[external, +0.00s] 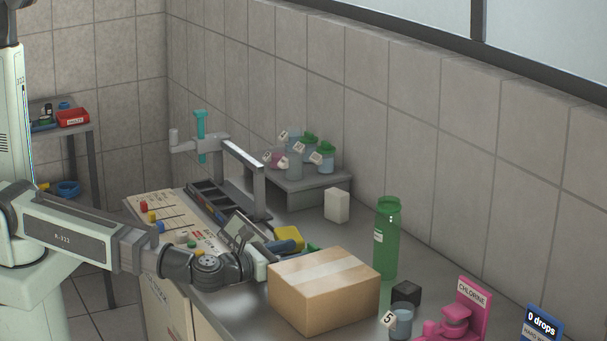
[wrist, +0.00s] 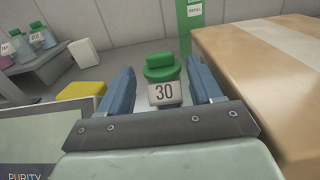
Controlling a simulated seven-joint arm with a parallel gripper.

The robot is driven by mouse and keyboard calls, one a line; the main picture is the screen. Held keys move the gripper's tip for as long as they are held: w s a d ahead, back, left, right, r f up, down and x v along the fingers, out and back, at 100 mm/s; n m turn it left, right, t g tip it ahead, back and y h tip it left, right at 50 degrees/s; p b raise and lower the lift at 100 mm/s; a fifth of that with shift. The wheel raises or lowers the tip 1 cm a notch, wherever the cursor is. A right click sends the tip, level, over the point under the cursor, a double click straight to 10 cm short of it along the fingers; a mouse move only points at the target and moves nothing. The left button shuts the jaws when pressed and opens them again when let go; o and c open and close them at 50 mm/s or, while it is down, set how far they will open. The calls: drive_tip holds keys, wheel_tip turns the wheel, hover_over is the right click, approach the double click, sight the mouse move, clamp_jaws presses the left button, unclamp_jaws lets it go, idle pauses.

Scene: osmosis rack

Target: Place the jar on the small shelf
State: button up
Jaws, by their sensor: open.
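A jar with a green lid and a white label reading 30 (wrist: 164,92) stands on the counter in the wrist view. My gripper (wrist: 162,78) is open, with one blue finger on each side of the jar; I cannot tell whether either finger touches it. In the external view my gripper (external: 290,246) is low over the counter behind the cardboard box, and only a bit of green (external: 313,248) shows by it. The small grey shelf (external: 300,186) stands against the back wall with several labelled jars on it. It also shows at the left of the wrist view (wrist: 40,72).
A cardboard box (external: 322,290) stands close to the right of my gripper. A yellow block (external: 290,238) is just behind it. A white block (external: 337,205) stands beside the shelf, and a green bottle (external: 386,240) behind the box. A rack (external: 258,180) stands left of the shelf.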

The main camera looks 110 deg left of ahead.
sight(313, 250)
drive_tip(key=shift+o, duration=0.4)
drive_tip(key=v, duration=0.8)
drive_tip(key=shift+s+d, duration=0.1)
drive_tip(key=shift+s, duration=0.05)
wheel_tip(313, 250, up, 12)
drive_tip(key=x, duration=0.7)
drive_tip(key=shift+s+d+f, duration=0.1)
drive_tip(key=shift+f, duration=3.05)
drive_tip(key=shift+s+d+f, duration=0.1)
drive_tip(key=shift+d+f, duration=0.05)
drive_tip(key=shift+f, duration=3)
drive_tip(key=shift+x, duration=3.8)
